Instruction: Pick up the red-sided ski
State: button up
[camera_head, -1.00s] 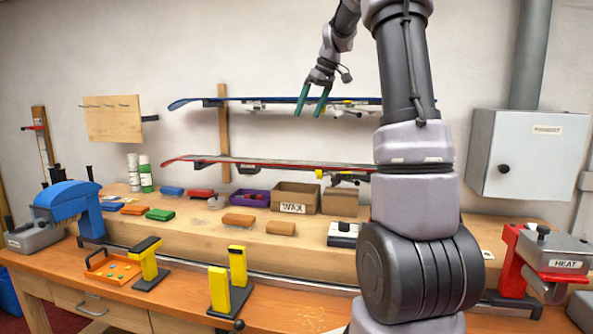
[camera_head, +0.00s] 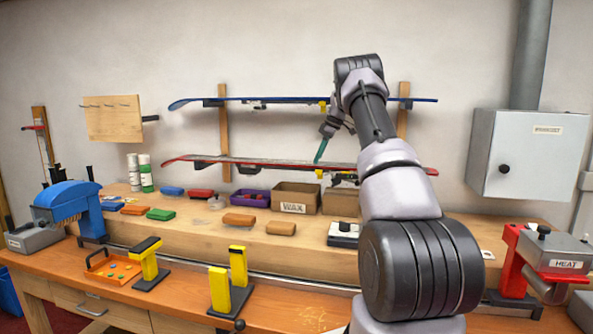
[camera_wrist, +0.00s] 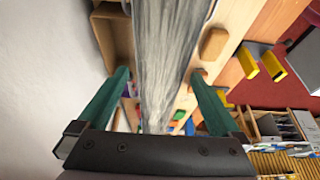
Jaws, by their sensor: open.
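The red-sided ski (camera_head: 235,161) lies level on the lower wall supports, below a blue-sided ski (camera_head: 280,100). My gripper (camera_head: 318,159) is at the red-sided ski, right of its middle, pointing down; one green finger shows and the arm hides the rest. In the wrist view, the ski's grey, streaked broad face (camera_wrist: 168,55) runs lengthwise between the two green fingers of my gripper (camera_wrist: 160,73). The fingers stand apart, with a gap on each side of the ski. I cannot tell how deep the ski sits between them. My arm covers part of the ski's right portion.
Below the skis, the bench shelf holds a WAX box (camera_head: 296,197), a purple bin (camera_head: 249,198) and several wax blocks. Yellow-and-black stands (camera_head: 219,290) are in front. A grey cabinet (camera_head: 520,155) hangs at right.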

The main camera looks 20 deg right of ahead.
aim_at(312, 169)
jog(key=shift+x, duration=3.5)
jog(key=c, duration=0.9)
jog(key=shift+a+r, duration=0.1)
jog(key=shift+r, duration=0.05)
jog(key=c, duration=0.3)
jog(key=shift+c, duration=0.2)
jog(key=shift+r, duration=0.1)
notch_tip(312, 169, up, 17)
jog(key=shift+f, duration=0.25)
grip_shut()
jog(key=shift+c, duration=1.7)
grip_release()
jog(key=shift+r, duration=2.1)
jog(key=shift+s, duration=0.1)
grip_shut()
